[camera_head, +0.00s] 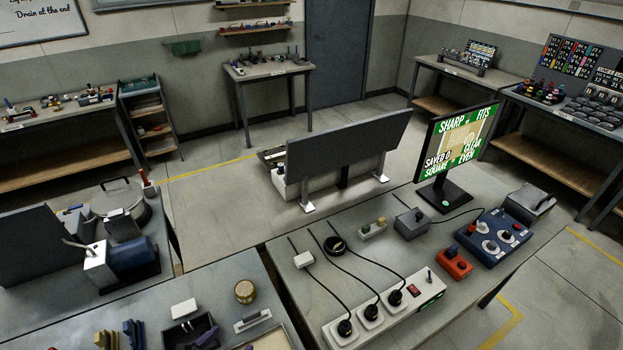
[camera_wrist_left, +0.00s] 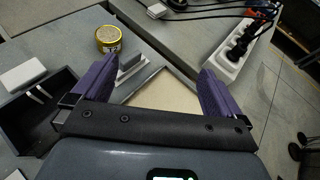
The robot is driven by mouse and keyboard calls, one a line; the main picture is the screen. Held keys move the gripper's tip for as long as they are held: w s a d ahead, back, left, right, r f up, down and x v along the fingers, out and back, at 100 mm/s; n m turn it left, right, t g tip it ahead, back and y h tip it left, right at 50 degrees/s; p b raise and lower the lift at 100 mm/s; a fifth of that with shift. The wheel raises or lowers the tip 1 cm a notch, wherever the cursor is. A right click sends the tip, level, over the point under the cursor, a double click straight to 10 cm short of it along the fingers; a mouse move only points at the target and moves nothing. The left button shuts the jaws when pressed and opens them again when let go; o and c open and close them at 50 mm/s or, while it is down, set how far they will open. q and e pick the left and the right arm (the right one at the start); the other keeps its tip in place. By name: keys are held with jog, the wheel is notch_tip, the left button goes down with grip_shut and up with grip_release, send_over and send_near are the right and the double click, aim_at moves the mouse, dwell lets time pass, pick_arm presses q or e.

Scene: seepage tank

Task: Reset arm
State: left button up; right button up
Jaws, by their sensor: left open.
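My left gripper (camera_wrist_left: 157,72) shows in the left wrist view, with its two purple ridged fingers spread wide apart. It is open and nothing is held between the fingers. My right gripper is not in view.
A gold can (camera_head: 245,291) and a white box (camera_head: 184,308) stand on the near bench beside a dark tray (camera_head: 176,333). A power strip (camera_head: 385,310) with plugged cables lies to the right. A screen (camera_head: 457,145) and a dark panel (camera_head: 345,145) stand farther back.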

pick_arm(q)
jog(key=s+a+r+m+g+y, duration=0.1)
jog(key=s+m+g+y, duration=0.25)
jog(key=s+m, duration=1)
jog(key=s+a+r+m+g+y, duration=0.15)
jog(key=s+m+g, duration=0.4)
jog(key=m, duration=1.55)
notch_tip(320, 180, down, 11)
jog(key=n+b, duration=0.1)
jog(key=b, duration=1)
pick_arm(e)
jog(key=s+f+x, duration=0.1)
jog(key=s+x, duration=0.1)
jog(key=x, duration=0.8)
pick_arm(q)
notch_tip(320, 180, up, 24)
jog(key=p, duration=2.5)
jog(key=shift+s+d+t+y, duration=0.2)
jog(key=shift+d+t+y, duration=0.1)
jog(key=shift+d+y, duration=0.1)
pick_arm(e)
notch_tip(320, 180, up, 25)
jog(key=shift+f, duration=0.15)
pick_arm(q)
jog(key=shift+r, duration=0.1)
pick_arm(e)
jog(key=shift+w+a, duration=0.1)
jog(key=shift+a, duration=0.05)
